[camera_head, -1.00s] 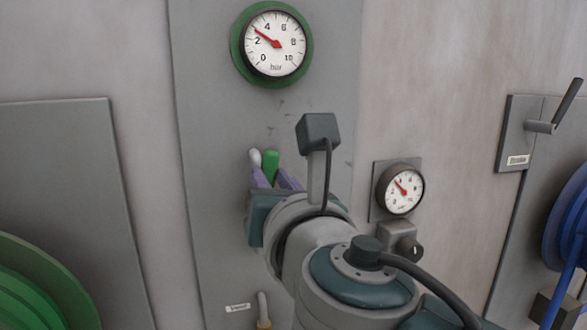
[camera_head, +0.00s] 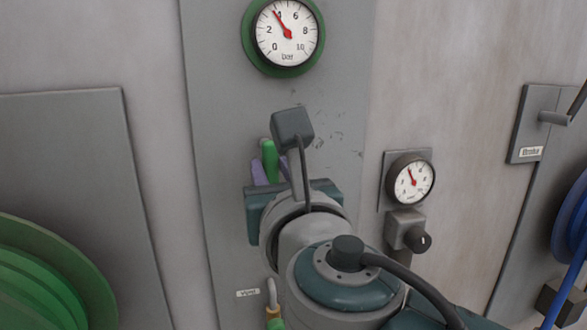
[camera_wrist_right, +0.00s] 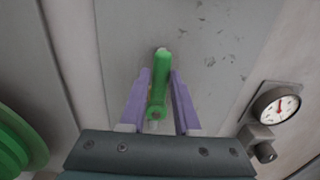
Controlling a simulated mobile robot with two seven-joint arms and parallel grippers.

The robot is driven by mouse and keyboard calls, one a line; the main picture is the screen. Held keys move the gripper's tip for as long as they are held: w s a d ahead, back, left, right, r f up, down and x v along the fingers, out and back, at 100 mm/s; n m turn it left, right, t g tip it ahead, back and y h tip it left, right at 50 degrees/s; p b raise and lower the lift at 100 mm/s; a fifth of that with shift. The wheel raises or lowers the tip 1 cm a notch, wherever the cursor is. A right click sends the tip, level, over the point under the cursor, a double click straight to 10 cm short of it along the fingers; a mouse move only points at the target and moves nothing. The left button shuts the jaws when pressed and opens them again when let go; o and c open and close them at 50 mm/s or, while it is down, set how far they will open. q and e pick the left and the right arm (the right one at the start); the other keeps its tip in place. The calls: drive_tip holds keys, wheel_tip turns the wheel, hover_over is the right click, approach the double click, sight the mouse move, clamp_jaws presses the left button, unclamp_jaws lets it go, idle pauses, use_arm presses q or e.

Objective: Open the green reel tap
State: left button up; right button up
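The green tap handle (camera_head: 268,160) stands up from the grey panel, below the large green-rimmed gauge (camera_head: 288,32), whose needle points just under 4. In the right wrist view the handle (camera_wrist_right: 159,85) runs lengthwise between the two purple fingers of my right gripper (camera_wrist_right: 160,88). The fingers stand on either side of it, with a narrow gap visible at least on the right, so the gripper looks open around the handle. In the head view my right gripper (camera_head: 270,168) is partly covered by its own wrist. The tap's body is hidden. My left gripper is out of view.
A green hose reel (camera_head: 50,275) is at the lower left and a blue reel (camera_head: 572,225) at the right edge. A small gauge (camera_head: 411,180) and a black knob (camera_head: 418,240) sit right of my wrist.

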drive_tip(key=o, duration=0.4)
drive_tip(key=v, duration=1)
drive_tip(key=shift+b, duration=0.35)
